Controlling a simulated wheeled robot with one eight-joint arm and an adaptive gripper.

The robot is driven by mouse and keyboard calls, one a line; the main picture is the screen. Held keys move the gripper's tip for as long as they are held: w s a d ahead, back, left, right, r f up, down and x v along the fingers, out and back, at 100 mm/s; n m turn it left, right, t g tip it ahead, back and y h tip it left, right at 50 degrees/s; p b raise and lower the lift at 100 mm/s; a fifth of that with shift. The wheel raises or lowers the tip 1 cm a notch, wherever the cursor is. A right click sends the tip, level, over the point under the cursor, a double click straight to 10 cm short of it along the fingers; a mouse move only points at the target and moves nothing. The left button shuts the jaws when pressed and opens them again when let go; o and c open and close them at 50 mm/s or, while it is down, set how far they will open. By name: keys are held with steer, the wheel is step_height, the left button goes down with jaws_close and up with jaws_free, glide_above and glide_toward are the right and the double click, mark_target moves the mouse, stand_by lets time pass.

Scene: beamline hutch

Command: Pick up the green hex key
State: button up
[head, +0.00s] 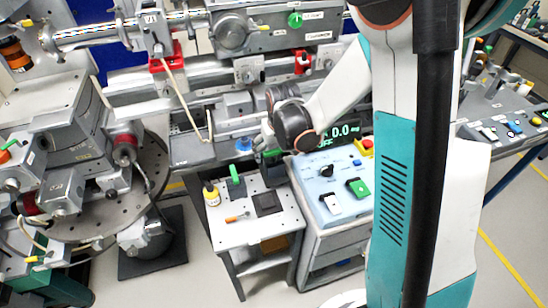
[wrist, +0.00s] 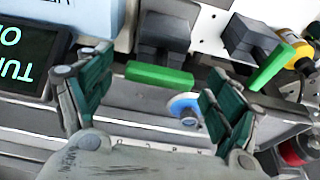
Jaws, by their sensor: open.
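Two green bars show in the wrist view; I cannot tell for certain which is the hex key. One green bar (wrist: 160,75) lies across the view between the fingertips, in front of a dark grey block. The other green bar (wrist: 270,67) slants at the right beside a second dark block and the yellow bottle; it also appears in the head view (head: 236,181) on the small white table. My gripper (wrist: 155,70) is open with nothing held, one finger on each side of the first bar. In the head view my gripper (head: 265,143) is above the table's back edge, partly hidden.
The small table (head: 220,240) also bears a yellow bottle (head: 211,193), an orange-handled tool (head: 238,217) and a black block (head: 268,203). A control box (head: 330,180) with a lit display stands to its right. A blue knob (wrist: 184,106) is near my fingers; beamline rails run behind.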

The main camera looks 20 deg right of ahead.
steer(key=shift+x, duration=1.15)
steer(key=shift+r, duration=0.1)
steer(key=c, duration=1.3)
steer(key=shift+r, duration=0.15)
step_height(320, 180, up, 20)
steer(key=p, duration=0.6)
steer(key=shift+p, duration=0.3)
